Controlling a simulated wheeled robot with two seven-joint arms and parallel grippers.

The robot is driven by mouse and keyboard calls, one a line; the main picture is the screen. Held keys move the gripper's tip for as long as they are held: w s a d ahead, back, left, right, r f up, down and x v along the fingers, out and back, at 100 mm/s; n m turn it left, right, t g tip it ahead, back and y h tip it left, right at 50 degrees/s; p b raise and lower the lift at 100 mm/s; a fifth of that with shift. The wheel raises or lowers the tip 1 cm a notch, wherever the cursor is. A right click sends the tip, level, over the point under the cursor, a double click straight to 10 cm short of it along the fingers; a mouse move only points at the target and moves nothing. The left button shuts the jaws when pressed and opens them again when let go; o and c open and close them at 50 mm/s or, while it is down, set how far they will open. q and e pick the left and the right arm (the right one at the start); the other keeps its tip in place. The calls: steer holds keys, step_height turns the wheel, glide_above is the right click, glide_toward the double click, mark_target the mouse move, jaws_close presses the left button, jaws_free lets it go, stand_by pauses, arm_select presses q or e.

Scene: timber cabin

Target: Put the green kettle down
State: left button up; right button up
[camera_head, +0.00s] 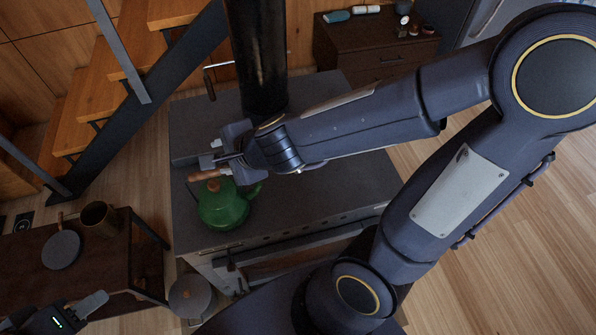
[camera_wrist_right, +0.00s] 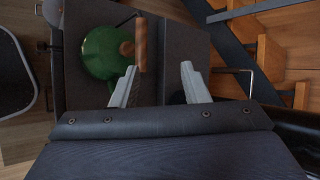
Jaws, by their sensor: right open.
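The green kettle (camera_head: 222,205) with a wooden handle (camera_head: 208,174) stands upright on the dark stove top (camera_head: 310,205), near its front left corner. My right gripper (camera_head: 228,162) is over the stove, just behind the handle. In the right wrist view the kettle (camera_wrist_right: 103,53) is left of my open right gripper (camera_wrist_right: 158,78). The space between its fingers is empty, and the handle (camera_wrist_right: 140,45) lies beyond the left fingertip. My left gripper (camera_head: 80,312) is low at the bottom left, partly cut off, away from the kettle; its jaw opening is unclear.
A black stovepipe (camera_head: 257,60) rises from the back of the stove. A low dark table (camera_head: 105,262) at left holds a brown mug (camera_head: 98,218) and a round grey object (camera_head: 62,250). A lidded pot (camera_head: 190,297) stands below. Wooden stairs (camera_head: 95,105) are at the back left.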

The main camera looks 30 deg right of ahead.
steer(key=s+d+r+n+y, duration=0.25)
steer(key=s+r+n, duration=0.4)
steer(key=n, duration=0.35)
steer(key=s+d+f+n+g+h, duration=0.2)
steer(key=s+d+f+n+g, duration=0.1)
steer(key=s+d+n, duration=0.3)
steer(key=s+d, duration=0.2)
steer(key=s, duration=0.2)
steer(key=shift+f+n+h, duration=0.2)
steer(key=shift+n+h, duration=0.1)
steer(key=shift+h, duration=0.05)
steer(key=shift+w, duration=0.1)
step_height(320, 180, down, 4)
steer(key=b, duration=0.4)
steer(key=shift+a+f, duration=0.1)
steer(key=shift+f, duration=0.05)
